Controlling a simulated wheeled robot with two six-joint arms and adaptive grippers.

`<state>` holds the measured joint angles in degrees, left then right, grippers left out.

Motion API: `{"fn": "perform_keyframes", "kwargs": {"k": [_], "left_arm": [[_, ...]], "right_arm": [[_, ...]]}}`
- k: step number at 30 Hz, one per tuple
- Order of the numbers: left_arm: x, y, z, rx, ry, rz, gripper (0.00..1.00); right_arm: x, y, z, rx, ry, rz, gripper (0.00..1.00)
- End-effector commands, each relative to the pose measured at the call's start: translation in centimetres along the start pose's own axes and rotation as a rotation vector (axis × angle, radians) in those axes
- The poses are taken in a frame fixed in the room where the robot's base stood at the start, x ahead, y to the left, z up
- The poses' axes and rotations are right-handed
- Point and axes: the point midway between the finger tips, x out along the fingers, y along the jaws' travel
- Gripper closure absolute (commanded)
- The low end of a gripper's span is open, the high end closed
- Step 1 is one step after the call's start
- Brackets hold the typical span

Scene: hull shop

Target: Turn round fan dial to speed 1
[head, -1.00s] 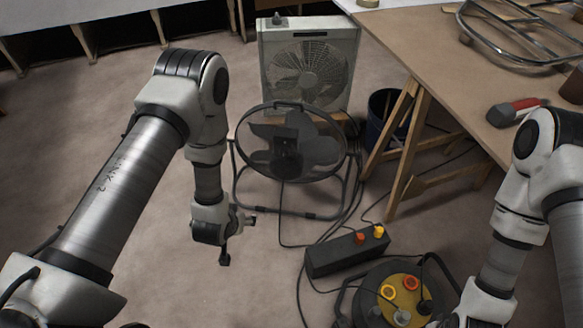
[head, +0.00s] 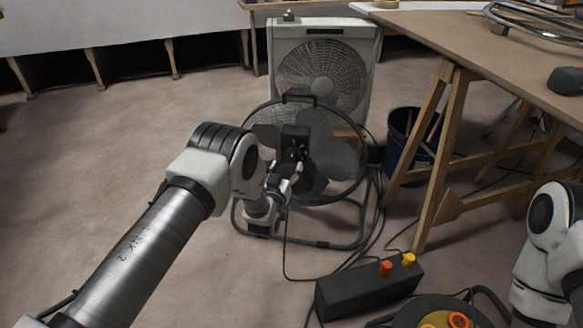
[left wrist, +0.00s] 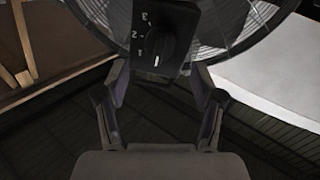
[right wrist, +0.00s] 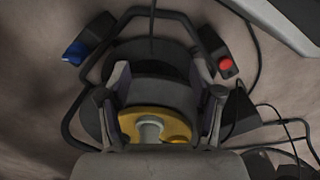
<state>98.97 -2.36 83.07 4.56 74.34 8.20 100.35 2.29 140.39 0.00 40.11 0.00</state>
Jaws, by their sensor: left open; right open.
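The round fan (head: 333,163) stands on the floor in a tubular frame, its black control box (head: 295,143) facing me. In the left wrist view the box carries a dark round dial (left wrist: 156,47) with a raised grip and pale speed marks on its left; which mark it points to is unclear. My left gripper (head: 289,173) is open just in front of the box. In the left wrist view its fingers (left wrist: 161,78) stand either side of the box's lower end, below the dial. My right gripper (right wrist: 161,72) is open and empty above a cable reel.
A white box fan (head: 369,60) stands behind the round fan. A wooden trestle table (head: 480,50) and a blue bucket (head: 408,135) are at right. A black box with knobs (head: 368,290) and the cable reel (right wrist: 152,122) lie in front, with loose cables. The floor at left is clear.

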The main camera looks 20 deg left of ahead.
Motion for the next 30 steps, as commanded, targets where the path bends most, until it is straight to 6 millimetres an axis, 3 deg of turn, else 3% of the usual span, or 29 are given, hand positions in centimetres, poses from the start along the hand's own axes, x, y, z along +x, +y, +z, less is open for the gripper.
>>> {"fn": "perform_keyframes", "kwargs": {"k": [3, 9, 17, 18, 23, 30], "left_arm": [[2.4, -0.1, 0.4, -0.001, 0.003, 0.000, 0.32], [5.5, -0.1, 0.3, 0.000, 0.000, -0.001, 0.32], [6.0, -0.1, 0.0, 0.001, -0.003, -0.001, 0.32], [6.0, -0.1, 0.0, 0.001, -0.003, -0.001, 0.36], [6.0, -0.1, 0.1, 0.001, -0.003, -0.001, 0.92], [6.0, -0.1, 0.0, 0.006, -0.003, -0.001, 0.93]], "right_arm": [[1.6, 0.0, 0.0, 0.000, -0.001, 0.000, 0.35], [2.9, 0.0, 0.1, 0.000, -0.001, 0.000, 0.35], [2.8, 0.0, 0.1, 0.000, -0.001, 0.000, 0.35], [2.8, 0.0, 0.1, 0.000, -0.001, 0.000, 0.35], [2.8, 0.0, 0.1, 0.000, -0.001, 0.000, 0.35], [2.8, 0.0, 0.1, 0.000, -0.001, 0.000, 0.35]]}}
